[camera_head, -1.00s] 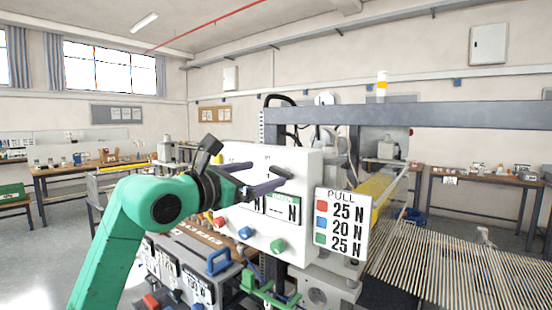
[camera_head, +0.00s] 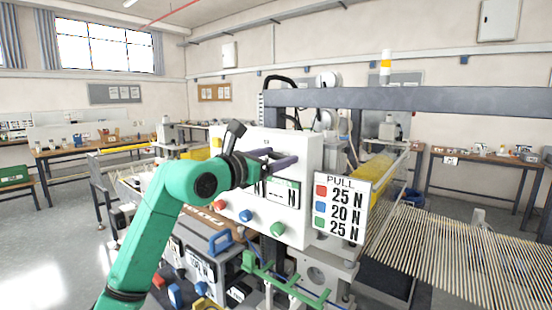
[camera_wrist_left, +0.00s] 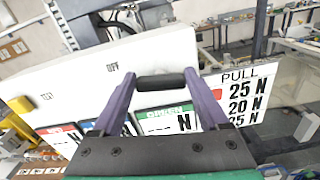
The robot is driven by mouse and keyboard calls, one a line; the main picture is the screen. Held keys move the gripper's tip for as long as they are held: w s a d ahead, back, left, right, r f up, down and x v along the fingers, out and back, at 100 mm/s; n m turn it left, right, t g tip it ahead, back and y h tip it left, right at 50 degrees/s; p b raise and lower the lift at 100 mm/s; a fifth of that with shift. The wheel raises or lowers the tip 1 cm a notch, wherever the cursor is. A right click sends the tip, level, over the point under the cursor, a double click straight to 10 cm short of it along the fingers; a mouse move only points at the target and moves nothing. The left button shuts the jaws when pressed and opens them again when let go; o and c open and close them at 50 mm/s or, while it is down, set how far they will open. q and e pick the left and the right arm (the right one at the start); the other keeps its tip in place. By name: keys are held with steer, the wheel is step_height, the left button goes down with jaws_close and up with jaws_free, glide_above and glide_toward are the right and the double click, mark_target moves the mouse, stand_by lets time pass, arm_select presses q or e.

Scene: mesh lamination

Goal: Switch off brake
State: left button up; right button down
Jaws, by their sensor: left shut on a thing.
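The white control panel (camera_head: 300,205) stands at mid-picture in the head view, with red, blue and green knobs along its lower edge. My left gripper (camera_head: 292,160) reaches in from the left over the panel. In the wrist view its purple fingers (camera_wrist_left: 160,82) are shut on a black bar-shaped handle (camera_wrist_left: 160,83), which lies across between the fingertips. In the head view the fingers mostly hide this handle. The right gripper is not in view.
A PULL sign (camera_head: 340,208) with force values stands just right of the panel. A grey machine beam (camera_head: 420,99) runs behind it. Slatted strands (camera_head: 450,260) fill the lower right. A green bracket (camera_head: 275,280) and blue handle (camera_head: 219,241) are below the panel.

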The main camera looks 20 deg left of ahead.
arm_select(q)
steer(key=shift+n, duration=0.9)
steer(key=o, duration=1.2)
steer(key=shift+o, duration=0.2)
steer(key=shift+s+a+f+b, duration=0.1)
steer(key=shift+s+a+b, duration=0.15)
steer(key=shift+b, duration=0.2)
steer(key=b+v, duration=0.6)
steer(key=v, duration=0.7)
steer(key=shift+s, duration=0.45)
